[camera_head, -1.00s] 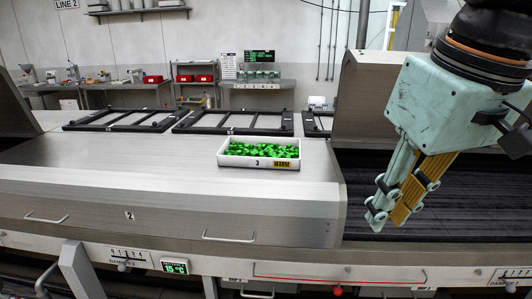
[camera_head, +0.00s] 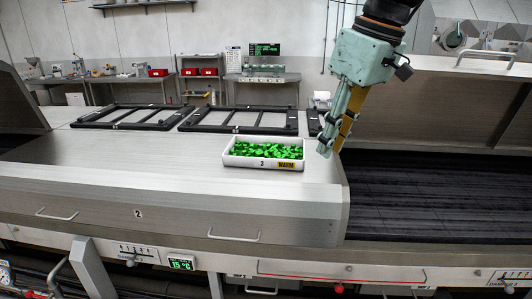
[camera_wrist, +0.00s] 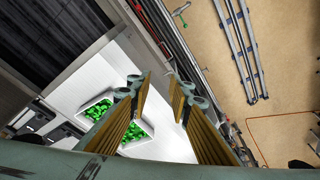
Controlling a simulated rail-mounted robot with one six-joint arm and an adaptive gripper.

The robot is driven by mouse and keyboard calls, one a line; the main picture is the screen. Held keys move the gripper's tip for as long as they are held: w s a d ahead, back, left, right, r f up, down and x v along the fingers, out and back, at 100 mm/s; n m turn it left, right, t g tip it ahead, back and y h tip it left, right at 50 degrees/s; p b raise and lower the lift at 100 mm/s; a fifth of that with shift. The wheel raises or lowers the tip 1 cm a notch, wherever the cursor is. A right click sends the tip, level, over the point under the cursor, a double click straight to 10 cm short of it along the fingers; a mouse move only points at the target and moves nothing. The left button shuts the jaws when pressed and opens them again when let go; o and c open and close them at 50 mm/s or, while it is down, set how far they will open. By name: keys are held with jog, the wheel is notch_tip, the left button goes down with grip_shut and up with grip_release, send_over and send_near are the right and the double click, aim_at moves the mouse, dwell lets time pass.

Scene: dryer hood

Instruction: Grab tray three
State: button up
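Tray three (camera_head: 236,163) is a white tray of green pieces, marked "3" with a yellow "WARM" label. It sits on top of the steel hood (camera_head: 150,185), near its right end. My gripper (camera_head: 324,152) is to the right of the tray, a little above the hood's right edge, apart from the tray. In the wrist view the tray (camera_wrist: 141,125) shows at the left, partly hidden behind a finger. In that view the two yellow-padded fingers of my gripper (camera_wrist: 161,84) are spread with a gap between them and nothing in it.
Black frames (camera_head: 240,120) lie on the hood behind the tray. To the right is a dark open bed (camera_head: 430,195) beneath a raised lid (camera_head: 460,115). Handles (camera_head: 235,237) stick out from the hood front. The hood top left of the tray is clear.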

jog(key=w+a+f+n+g+y+p, duration=0.1)
jog(key=w+a+n, duration=0.15)
jog(key=w, duration=0.55)
jog(key=w+a+f+n+p, duration=0.1)
jog(key=w+a+n+p, duration=0.1)
jog(key=w+a, duration=0.35)
jog(key=n+y+p, duration=0.1)
jog(key=n+p, duration=0.1)
jog(key=n, duration=0.2)
send_near(262, 159)
jog(key=v, duration=0.4)
jog(key=shift+w+d+f+g, duration=0.1)
jog(key=shift+w+f+g, duration=0.15)
jog(key=shift+w, duration=0.3)
jog(key=shift+m, duration=0.25)
jog(key=shift+x, duration=4.3)
jog(key=shift+s+f, duration=0.1)
jog(key=shift+s, duration=0.05)
jog(key=shift+p+x, duration=0.55)
jog(key=shift+x, duration=1.9)
